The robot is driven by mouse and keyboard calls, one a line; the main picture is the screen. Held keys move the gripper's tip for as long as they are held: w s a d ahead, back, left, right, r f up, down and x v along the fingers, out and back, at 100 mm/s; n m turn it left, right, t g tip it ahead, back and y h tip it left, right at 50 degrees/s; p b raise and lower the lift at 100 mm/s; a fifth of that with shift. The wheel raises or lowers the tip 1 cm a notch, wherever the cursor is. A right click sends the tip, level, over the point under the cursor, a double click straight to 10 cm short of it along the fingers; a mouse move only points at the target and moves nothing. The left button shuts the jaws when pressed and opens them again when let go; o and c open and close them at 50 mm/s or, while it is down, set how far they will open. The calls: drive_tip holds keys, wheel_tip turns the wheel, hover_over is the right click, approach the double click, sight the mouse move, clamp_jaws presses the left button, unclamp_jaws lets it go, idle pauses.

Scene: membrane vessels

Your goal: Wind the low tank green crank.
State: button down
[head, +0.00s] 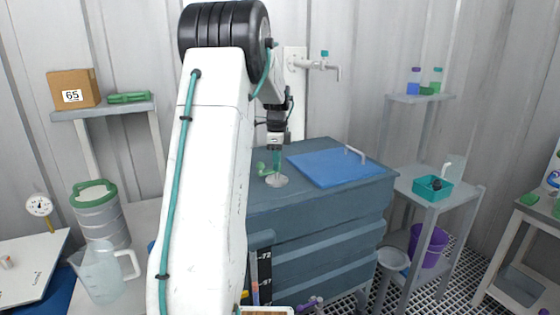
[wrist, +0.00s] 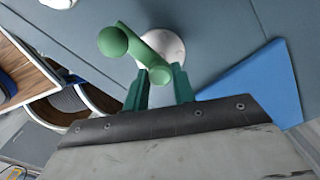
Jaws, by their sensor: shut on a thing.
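The green crank (wrist: 148,42) sits on a round white base (wrist: 170,50) on the top of the blue-grey tank. In the wrist view a green ball (wrist: 113,41) is at one end of the crank, and its other rounded end lies between my green fingertips. My gripper (wrist: 159,83) is shut on the crank; the exact contact is partly hidden. In the head view the crank (head: 262,168) and base (head: 276,181) show just below my gripper (head: 276,163), which points down.
A blue panel with a white handle (head: 327,168) lies right of the crank on the blue-grey tank top (head: 325,146). A wall tap (head: 318,65) is behind. A shelf with a teal bin (head: 432,188) stands right; a clear jug (head: 103,272) stands left.

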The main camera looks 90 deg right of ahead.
drive_tip(key=shift+r, duration=0.1)
idle(0.3)
drive_tip(key=c, duration=1.1)
unclamp_jaws()
drive_tip(key=shift+c, duration=0.2)
wheel_tip(320, 180, up, 8)
drive_tip(key=shift+f, duration=0.15)
